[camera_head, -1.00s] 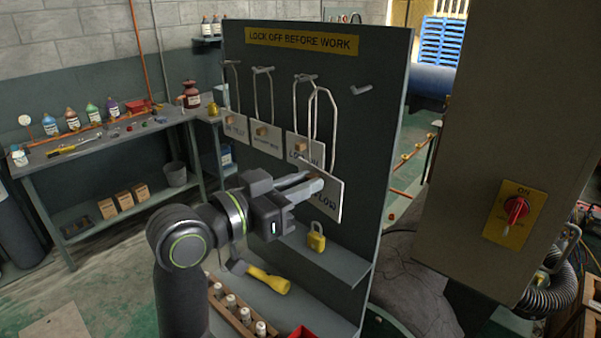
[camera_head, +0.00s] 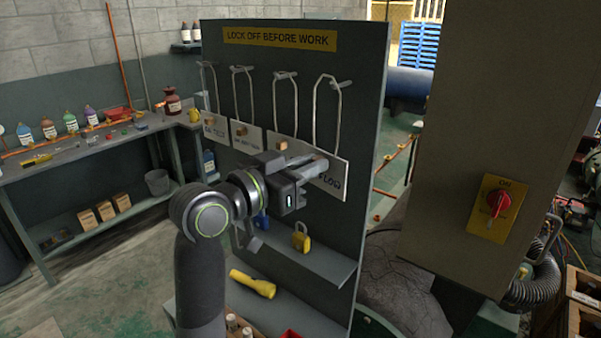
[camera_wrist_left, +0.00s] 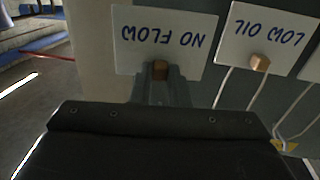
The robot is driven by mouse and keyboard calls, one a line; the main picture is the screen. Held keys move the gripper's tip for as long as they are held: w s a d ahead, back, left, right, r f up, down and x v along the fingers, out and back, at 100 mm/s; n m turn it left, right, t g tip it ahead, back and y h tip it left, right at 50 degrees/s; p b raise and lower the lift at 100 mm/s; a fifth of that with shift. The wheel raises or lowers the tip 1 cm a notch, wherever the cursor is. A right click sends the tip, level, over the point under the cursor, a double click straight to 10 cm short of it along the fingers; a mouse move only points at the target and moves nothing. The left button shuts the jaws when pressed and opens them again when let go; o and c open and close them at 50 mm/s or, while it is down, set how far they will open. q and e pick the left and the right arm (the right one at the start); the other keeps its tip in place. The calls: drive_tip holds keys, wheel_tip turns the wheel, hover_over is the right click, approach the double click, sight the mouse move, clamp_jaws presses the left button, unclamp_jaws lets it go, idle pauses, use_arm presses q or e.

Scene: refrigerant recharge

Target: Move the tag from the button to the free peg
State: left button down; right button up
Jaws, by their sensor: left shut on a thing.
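The white NO FLOW tag (camera_head: 333,182) has a small wooden block and a long wire loop (camera_head: 317,105). My left gripper (camera_head: 318,165) is shut on its block, in front of the board. In the left wrist view the tag (camera_wrist_left: 165,38) shows upside down, with the block (camera_wrist_left: 160,70) between the fingers. The loop's top is at the rightmost peg (camera_head: 345,84); I cannot tell whether it is around it or in front. A red knob (camera_head: 497,201) on a yellow ON plate sits on the cabinet at right, with no tag on it. My right gripper is not in view.
Other tags hang by wire loops on the pegs to the left, including the LOW OIL tag (camera_wrist_left: 265,35), close beside mine. The grey board (camera_head: 366,130) has a shelf below with a yellow padlock (camera_head: 301,239). A yellow flashlight (camera_head: 253,284) lies lower down.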

use_arm(q)
drive_tip(key=shift+w+a+b+x, duration=0.1)
drive_tip(key=shift+b+x, duration=0.1)
drive_tip(key=shift+x, duration=0.7)
drive_tip(key=shift+w+a+b+x, duration=0.1)
drive_tip(key=shift+b+x, duration=0.05)
drive_tip(key=shift+x, duration=0.75)
drive_tip(key=shift+w+f, duration=0.15)
drive_tip(key=shift+f+b, duration=0.45)
drive_tip(key=c, duration=1.3)
unclamp_jaws()
